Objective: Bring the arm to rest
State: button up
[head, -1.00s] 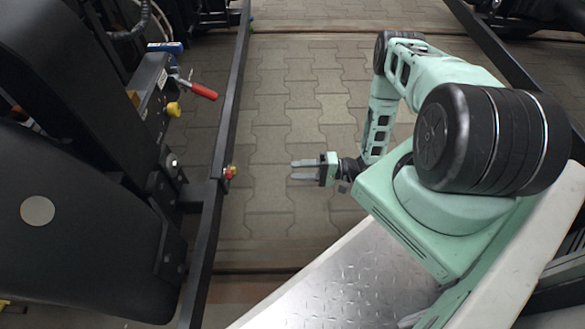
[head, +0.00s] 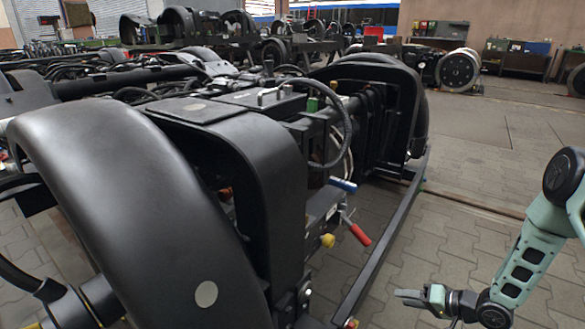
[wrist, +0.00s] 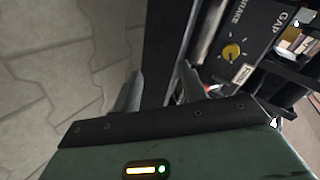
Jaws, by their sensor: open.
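My gripper (head: 418,297) is at the lower right of the head view, at the end of my pale green arm. Its grey fingers point left toward the bogie and hold nothing. In the wrist view the two fingers (wrist: 160,90) stand apart, with paving and a dark frame bar showing between and beyond them. The arm is folded down at the right, with its upper part cut off by the picture edge.
A black tram bogie (head: 209,205) fills the left and middle of the head view. A red-handled lever (head: 360,234) and a yellow knob (head: 328,240) stick out from its side. A dark rail (head: 385,240) runs along it. Paved floor (head: 455,225) is open between the rail and my arm.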

jog(key=w+a+r+n+g+h+p, duration=0.1)
jog(key=w+a+r+n+h, duration=0.1)
jog(key=a+r, duration=0.35)
jog(key=w+a+r+n+g+h+p, duration=0.1)
jog(key=w+a+r+n+h, duration=0.1)
jog(key=r, duration=0.7)
jog(key=s+a+r+n+g+h+p, duration=0.1)
jog(key=s+a+r, duration=0.2)
jog(key=r, duration=0.2)
jog(key=s+a+r+n+h+p, duration=0.1)
jog(key=s+a+r, duration=0.2)
jog(key=r, duration=0.3)
jog(key=s+a+r+n+g+h+p, duration=0.1)
jog(key=s+a+r+n+g+p, duration=0.15)
jog(key=s+r, duration=0.8)
jog(key=s+a+r+n+g+h+p, duration=0.1)
jog(key=s+a+r+n+g+h, duration=0.3)
jog(key=s, duration=1.2)
notch_tip(320, 180, up, 39)
jog(key=d+m+t+y+p, duration=0.1)
jog(key=m+t+y+p, duration=0.1)
jog(key=p, duration=3.6)
jog(key=shift+s+d, duration=0.2)
jog(key=shift+s, duration=0.25)
